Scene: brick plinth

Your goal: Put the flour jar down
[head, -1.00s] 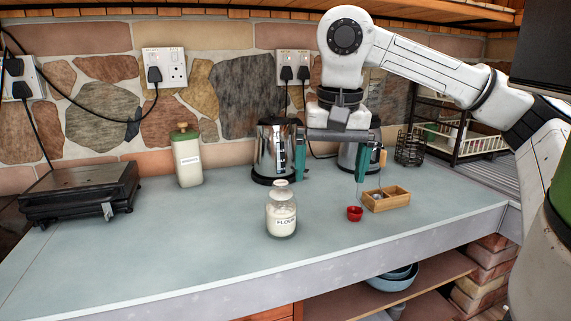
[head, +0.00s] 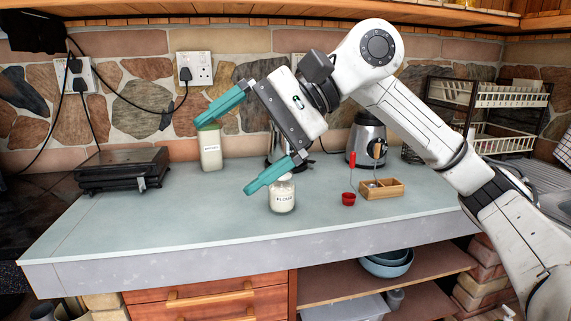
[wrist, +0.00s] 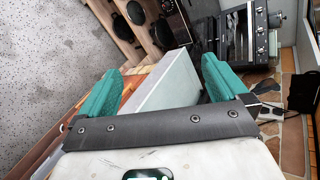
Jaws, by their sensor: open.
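The flour jar (head: 283,196) is a clear glass jar of white flour with a label reading FLOUR. It stands upright on the pale blue-grey worktop (head: 200,235) near its front edge. In the head view my gripper (head: 221,146) is open and empty, tilted with its teal fingers pointing left. Its lower finger overlaps the top of the jar in the picture, and I cannot tell whether they touch. In the wrist view the open fingers (wrist: 155,85) have nothing between them, and the jar does not show there.
The front left worktop is clear.

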